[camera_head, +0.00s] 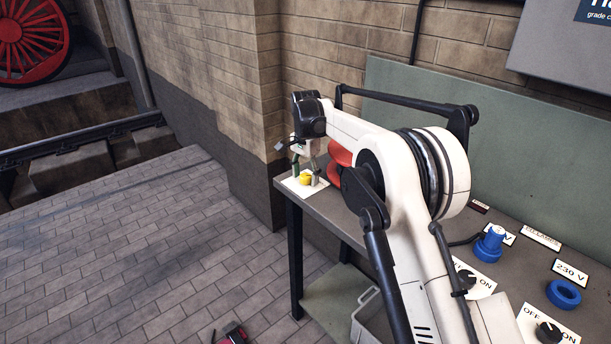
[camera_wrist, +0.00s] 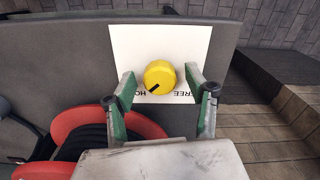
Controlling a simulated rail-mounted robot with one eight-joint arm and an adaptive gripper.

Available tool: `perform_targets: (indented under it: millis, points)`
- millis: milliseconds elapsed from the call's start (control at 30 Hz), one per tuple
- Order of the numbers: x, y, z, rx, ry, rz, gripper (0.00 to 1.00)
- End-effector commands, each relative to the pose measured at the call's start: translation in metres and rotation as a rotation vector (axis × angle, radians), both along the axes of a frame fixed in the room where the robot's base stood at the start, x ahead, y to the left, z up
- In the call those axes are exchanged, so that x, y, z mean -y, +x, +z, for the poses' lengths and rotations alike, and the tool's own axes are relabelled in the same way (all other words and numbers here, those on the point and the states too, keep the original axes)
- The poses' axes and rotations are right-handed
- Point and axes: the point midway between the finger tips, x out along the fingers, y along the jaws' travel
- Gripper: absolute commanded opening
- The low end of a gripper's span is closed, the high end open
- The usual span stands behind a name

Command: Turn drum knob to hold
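The yellow drum knob (camera_head: 306,180) sits on a white label plate at the bench's far left corner. In the wrist view the knob (camera_wrist: 160,74) has a short black mark on its lower-left edge. The plate (camera_wrist: 160,42) carries the word FREE at lower right and a partly hidden word starting HO at lower left, both upside down. The mark lies on the HO side. My gripper (camera_wrist: 160,76) is open, one green-padded finger on each side of the knob with gaps between. In the head view my gripper (camera_head: 306,170) is over the plate.
A red drum (camera_wrist: 70,126) stands beside the plate, close to my gripper; it shows partly behind my arm in the head view (camera_head: 341,154). Blue plugs and black ON/OFF switches sit on the bench's right. A brick wall and green panel stand behind.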

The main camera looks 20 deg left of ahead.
Motion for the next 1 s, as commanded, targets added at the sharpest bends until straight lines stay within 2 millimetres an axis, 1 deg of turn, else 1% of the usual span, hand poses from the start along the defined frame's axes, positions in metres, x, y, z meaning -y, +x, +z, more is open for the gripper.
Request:
perform_targets:
  millis: [167, 267, 367, 700, 833, 1000]
  points:
    - [0.0, 0.0, 0.001, 0.0, 0.0, 0.0, 0.5]
    - [0.0, 0.0, 0.008, 0.0, 0.0, 0.0, 0.5]
    - [0.0, 0.0, 0.022, 0.0, 0.0, 0.0, 0.5]
    - [0.0, 0.0, 0.088, 0.0, 0.0, 0.0, 0.5]
    - [0.0, 0.0, 0.106, 0.0, 0.0, 0.0, 0.5]
    - [0.0, 0.0, 0.118, 0.0, 0.0, 0.0, 0.5]
